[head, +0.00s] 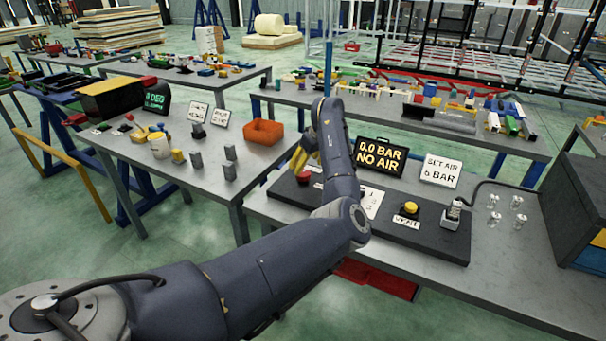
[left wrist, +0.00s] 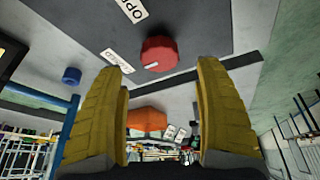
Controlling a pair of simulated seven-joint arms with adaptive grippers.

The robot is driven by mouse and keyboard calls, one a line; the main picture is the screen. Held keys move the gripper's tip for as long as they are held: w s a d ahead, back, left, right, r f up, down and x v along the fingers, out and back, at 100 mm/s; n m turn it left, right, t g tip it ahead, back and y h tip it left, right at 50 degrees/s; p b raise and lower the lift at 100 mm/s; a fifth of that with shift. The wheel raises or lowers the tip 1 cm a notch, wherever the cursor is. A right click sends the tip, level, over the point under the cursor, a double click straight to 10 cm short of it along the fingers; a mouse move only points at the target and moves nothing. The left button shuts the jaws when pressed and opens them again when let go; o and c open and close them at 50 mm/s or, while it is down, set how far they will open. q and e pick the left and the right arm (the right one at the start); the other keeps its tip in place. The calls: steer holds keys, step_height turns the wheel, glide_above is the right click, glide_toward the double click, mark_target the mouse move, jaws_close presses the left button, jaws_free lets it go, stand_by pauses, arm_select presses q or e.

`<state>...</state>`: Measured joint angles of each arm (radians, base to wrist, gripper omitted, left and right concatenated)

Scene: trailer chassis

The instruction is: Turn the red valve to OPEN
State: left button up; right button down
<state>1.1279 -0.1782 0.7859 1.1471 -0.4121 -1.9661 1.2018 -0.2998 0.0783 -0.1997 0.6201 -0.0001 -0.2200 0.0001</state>
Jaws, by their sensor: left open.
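The red valve (head: 303,177) is a round knob on the dark panel (head: 430,238), at its left end in the head view. In the left wrist view the red valve (left wrist: 159,52) shows a small white mark on its face, and a white label reading OPEN (left wrist: 128,9) lies near it. A second white label (left wrist: 117,61) beside the valve is hard to read. My left gripper (head: 299,158) has yellow fingers and is just above the valve, partly hidden by my arm. In the left wrist view its fingers (left wrist: 161,72) are open and empty, with the valve beyond and between their tips.
A black sign (head: 380,157) reads 0.0 BAR NO AIR; a white sign (head: 441,171) beside it reads SET AIR 6 BAR. A yellow button (head: 411,208) sits farther right on the panel. An orange bin (head: 263,132) stands on the neighbouring table.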

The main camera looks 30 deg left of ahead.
mark_target(303, 173)
arm_select(q)
steer(key=shift+x, duration=2.9)
steer(key=c, duration=1.3)
